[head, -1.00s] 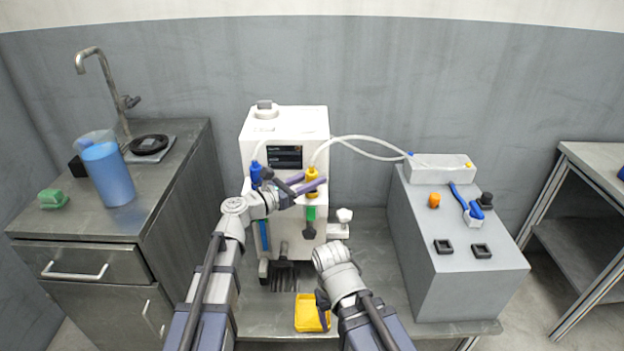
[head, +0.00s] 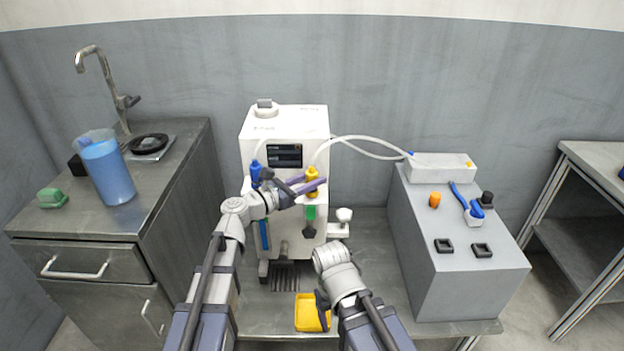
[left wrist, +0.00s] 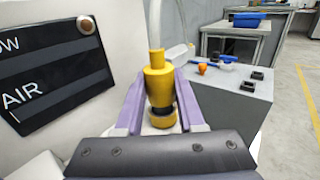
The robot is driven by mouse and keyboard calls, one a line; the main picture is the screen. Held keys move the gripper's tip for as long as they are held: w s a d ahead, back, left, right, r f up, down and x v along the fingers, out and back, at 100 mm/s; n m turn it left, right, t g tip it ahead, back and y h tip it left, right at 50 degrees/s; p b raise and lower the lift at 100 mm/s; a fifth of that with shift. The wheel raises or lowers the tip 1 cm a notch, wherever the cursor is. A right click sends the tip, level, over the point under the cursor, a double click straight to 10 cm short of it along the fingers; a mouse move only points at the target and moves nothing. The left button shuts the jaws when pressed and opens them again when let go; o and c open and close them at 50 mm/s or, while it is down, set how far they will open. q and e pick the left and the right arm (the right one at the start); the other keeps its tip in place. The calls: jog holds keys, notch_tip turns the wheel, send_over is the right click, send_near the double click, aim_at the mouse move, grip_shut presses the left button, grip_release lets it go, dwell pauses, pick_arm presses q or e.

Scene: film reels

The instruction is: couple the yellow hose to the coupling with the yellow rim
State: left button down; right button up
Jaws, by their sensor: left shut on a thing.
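The yellow hose's end (head: 312,174) stands upright at the front of the white machine. In the left wrist view its yellow fitting (left wrist: 158,82) is between the two purple fingers of my left gripper (head: 308,185), which is shut on it. The yellow rim of the coupling (left wrist: 163,119) is directly below the fitting, with a dark band between them. I cannot tell whether the fitting is locked in. The yellow rim also shows below the fingers in the head view (head: 313,195). My right gripper (head: 323,304) is low over a yellow tray, its fingers mostly hidden.
A blue hose end (head: 256,172) stands left of the yellow one on the white machine (head: 285,125). White tubing arcs right to a white box (head: 440,168) on a grey block (head: 460,285). The yellow tray (head: 308,325) lies in front on the bench.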

pick_arm(q)
jog(key=shift+f+b, duration=0.4)
jog(key=shift+f, duration=0.05)
jog(key=c, duration=0.8)
grip_release()
jog(key=v, duration=1.1)
